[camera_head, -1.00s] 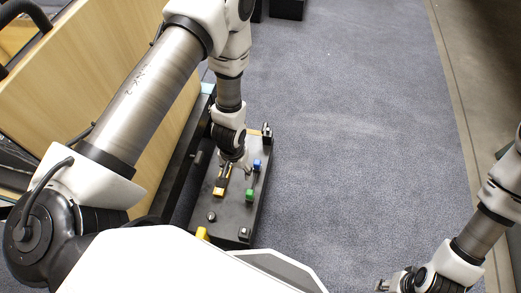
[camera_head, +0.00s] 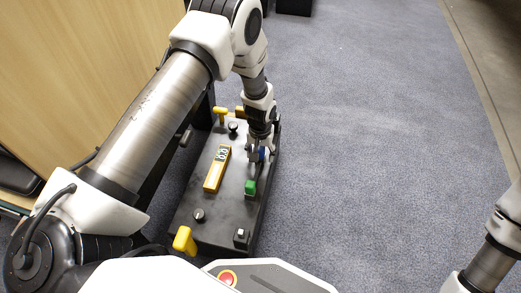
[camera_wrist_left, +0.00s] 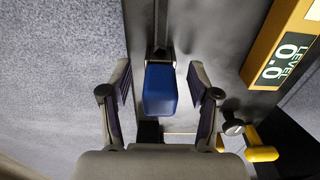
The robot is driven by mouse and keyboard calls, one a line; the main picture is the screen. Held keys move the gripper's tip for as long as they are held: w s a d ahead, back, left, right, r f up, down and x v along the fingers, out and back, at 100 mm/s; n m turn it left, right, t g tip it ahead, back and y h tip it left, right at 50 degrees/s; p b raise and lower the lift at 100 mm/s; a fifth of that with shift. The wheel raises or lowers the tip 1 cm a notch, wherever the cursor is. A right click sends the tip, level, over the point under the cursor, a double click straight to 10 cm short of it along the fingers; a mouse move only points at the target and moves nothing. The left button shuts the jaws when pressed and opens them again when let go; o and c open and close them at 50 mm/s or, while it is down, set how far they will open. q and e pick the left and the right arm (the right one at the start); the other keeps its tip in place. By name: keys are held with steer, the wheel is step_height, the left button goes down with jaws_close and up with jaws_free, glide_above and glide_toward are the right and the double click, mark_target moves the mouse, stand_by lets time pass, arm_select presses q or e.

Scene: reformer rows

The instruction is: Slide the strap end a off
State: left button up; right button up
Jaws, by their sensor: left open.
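A blue block (camera_head: 261,155) sits near the right edge of a black panel (camera_head: 215,222). A green block (camera_head: 250,187) sits nearer to me along the same edge, with a thin dark strip between them. I cannot tell which is strap end a. My left gripper (camera_head: 257,157) is at the blue block and partly covers it. In the left wrist view the open fingers (camera_wrist_left: 160,78) stand on either side of the blue block (camera_wrist_left: 160,92), with gaps visible. A dark strip (camera_wrist_left: 160,25) runs away from it. My right gripper is out of frame; only its arm shows.
A yellow level meter (camera_head: 214,174) lies on the panel left of the blocks. Yellow handles (camera_head: 184,240) and black knobs (camera_head: 198,215) stick up from the panel. A wooden wall (camera_head: 70,80) is at left. Grey carpet (camera_head: 370,150) to the right is clear.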

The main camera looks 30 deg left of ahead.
mark_target(260, 148)
arm_select(q)
steer(key=shift+f, duration=0.75)
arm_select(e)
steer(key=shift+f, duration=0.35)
arm_select(q)
steer(key=shift+r, duration=0.1)
jaws_close()
steer(key=shift+r+p, duration=2.55)
steer(key=shift+r, duration=0.25)
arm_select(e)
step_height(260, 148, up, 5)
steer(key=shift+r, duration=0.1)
